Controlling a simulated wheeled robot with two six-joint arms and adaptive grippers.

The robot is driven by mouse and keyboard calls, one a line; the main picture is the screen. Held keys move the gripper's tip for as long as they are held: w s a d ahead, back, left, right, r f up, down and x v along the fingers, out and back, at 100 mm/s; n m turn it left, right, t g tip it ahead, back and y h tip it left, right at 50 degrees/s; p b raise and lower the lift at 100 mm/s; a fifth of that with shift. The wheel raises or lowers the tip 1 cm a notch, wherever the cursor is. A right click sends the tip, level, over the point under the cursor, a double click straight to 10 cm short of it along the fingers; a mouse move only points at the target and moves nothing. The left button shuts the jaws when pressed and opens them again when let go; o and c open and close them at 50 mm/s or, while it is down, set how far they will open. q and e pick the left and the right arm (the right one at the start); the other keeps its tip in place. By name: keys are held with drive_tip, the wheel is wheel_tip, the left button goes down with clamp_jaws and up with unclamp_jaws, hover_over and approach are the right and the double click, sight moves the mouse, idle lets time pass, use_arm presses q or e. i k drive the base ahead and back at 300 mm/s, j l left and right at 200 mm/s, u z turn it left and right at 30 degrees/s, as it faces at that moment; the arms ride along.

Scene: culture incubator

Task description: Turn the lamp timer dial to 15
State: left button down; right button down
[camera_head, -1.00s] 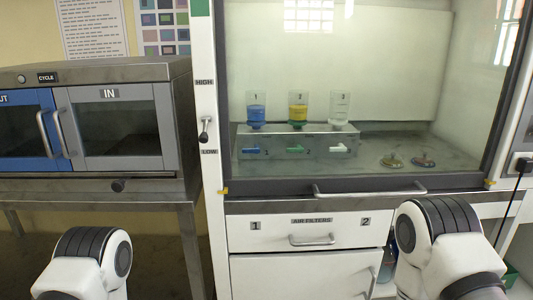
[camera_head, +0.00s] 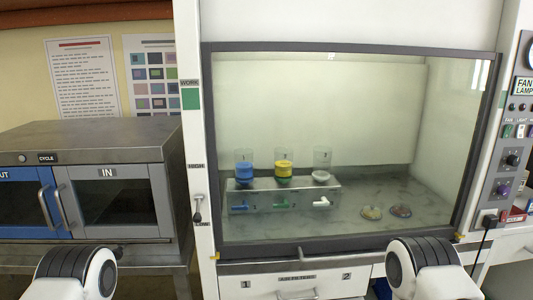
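A control panel (camera_head: 497,170) runs down the right side of the cabinet, at the right edge of the picture. Only links of my two arms show at the bottom, left and right of the middle. Both grippers are out of the picture.
The cabinet's glass sash (camera_head: 320,150) is down, with colored bottles on a stand (camera_head: 330,202) and two dishes (camera_head: 371,213) behind it. A black cable (camera_head: 481,245) hangs from a plug under the panel. A pass-through box (camera_head: 110,140) stands at the left.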

sight(503, 190)
drive_tip(key=z, duration=1.5)
